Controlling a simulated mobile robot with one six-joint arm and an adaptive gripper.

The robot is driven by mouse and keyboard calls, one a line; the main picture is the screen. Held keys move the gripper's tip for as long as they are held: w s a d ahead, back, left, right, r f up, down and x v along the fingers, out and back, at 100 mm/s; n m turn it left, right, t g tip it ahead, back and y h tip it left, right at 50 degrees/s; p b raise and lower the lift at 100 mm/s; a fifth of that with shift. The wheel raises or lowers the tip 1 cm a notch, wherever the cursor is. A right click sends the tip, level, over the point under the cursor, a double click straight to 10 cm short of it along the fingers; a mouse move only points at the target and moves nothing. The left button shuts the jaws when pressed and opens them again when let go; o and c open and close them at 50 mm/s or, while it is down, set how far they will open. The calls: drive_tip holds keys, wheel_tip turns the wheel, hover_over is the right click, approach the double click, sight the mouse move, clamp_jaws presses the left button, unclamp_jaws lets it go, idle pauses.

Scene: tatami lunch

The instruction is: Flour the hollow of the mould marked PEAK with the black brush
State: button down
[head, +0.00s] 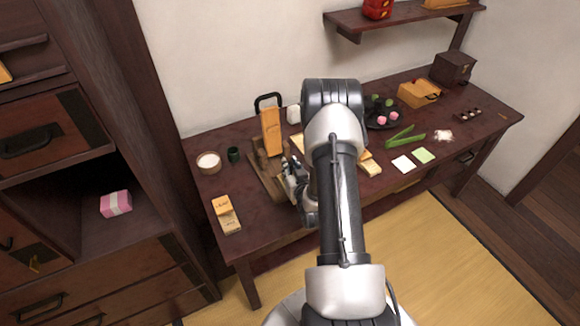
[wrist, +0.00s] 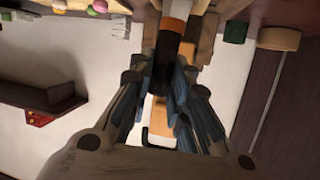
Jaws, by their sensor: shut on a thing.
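My gripper (head: 295,182) is over the wooden tray (head: 262,184), largely hidden behind my arm in the head view. In the wrist view my gripper (wrist: 164,65) is shut on the black brush (wrist: 165,58), whose dark handle has an orange band. The brush's bristles are not clear. A round wooden bowl of white flour (head: 208,162) stands at the table's left end; it also shows in the wrist view (wrist: 279,39). Two pale moulds with markings, one upper (head: 222,204) and one lower (head: 230,222), lie at the front left. Their markings are too small to read, so PEAK cannot be picked out.
A dark green cup (head: 233,155) stands beside the bowl. An orange block (head: 271,131) stands upright at the tray's back. Green leaves (head: 405,138), paper squares (head: 402,164) and a sweets plate (head: 381,121) lie to the right. A wall shelf (head: 400,17) is above.

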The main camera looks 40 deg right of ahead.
drive_tip(key=shift+w+d+b, duration=0.15)
drive_tip(key=shift+d+b, duration=0.1)
drive_tip(key=shift+b, duration=0.05)
drive_tip(key=shift+w+a, duration=0.1)
drive_tip(key=shift+a, duration=0.3)
drive_tip(key=shift+w+d+b, duration=0.15)
drive_tip(key=shift+d+b, duration=0.1)
drive_tip(key=shift+b, duration=0.15)
drive_tip(key=shift+s+a, duration=0.1)
drive_tip(key=shift+s, duration=0.3)
drive_tip(key=shift+w+b, duration=0.2)
drive_tip(key=shift+b, duration=0.3)
drive_tip(key=shift+r+p, duration=2.4)
drive_tip(key=shift+r, duration=1.6)
